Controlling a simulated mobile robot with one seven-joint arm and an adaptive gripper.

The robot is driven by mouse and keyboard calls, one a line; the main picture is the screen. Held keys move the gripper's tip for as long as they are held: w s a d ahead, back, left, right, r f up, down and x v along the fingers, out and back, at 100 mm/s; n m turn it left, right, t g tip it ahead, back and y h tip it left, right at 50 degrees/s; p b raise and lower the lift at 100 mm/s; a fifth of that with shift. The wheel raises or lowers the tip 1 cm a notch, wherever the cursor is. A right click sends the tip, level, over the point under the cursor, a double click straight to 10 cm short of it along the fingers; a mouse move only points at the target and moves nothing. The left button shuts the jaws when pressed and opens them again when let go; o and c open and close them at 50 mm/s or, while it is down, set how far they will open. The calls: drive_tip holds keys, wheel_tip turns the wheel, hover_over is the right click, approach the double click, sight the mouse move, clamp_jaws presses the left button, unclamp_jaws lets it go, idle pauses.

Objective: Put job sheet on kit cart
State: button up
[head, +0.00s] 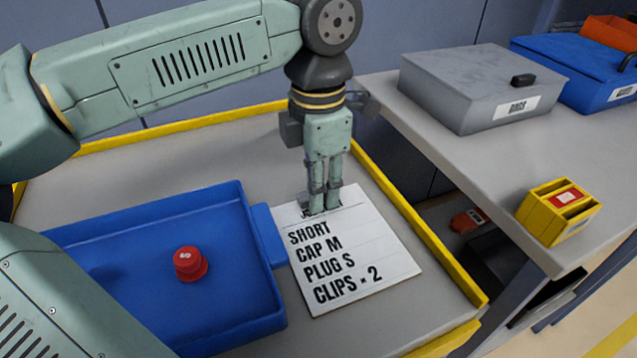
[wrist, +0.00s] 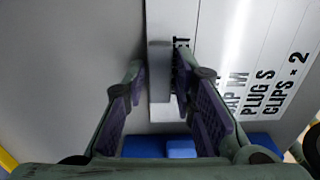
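The job sheet (head: 345,250) is a white card with black printed lines. It lies on the grey top of the yellow-edged cart (head: 225,143), right of a blue tray. My gripper (head: 323,208) points down at the sheet's far edge, with its fingertips at card level. In the wrist view, the fingers (wrist: 160,80) stand on either side of a narrow grey tab (wrist: 160,62) along the edge of the sheet (wrist: 240,50). The fingertips are very close to the tab. I cannot tell whether they press on it. The fingers hide part of the top line.
The blue tray (head: 130,232) holds a red cap (head: 190,263); its handle (head: 268,236) comes up against the sheet's left side. A grey bench (head: 480,165) at right carries a grey lidded box (head: 470,85), a blue case (head: 590,70) and a yellow holder (head: 558,212).

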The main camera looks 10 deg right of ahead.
drive_tip(key=shift+o, duration=1.2)
wheel_tip(320, 180, up, 12)
drive_tip(key=shift+r, duration=0.15)
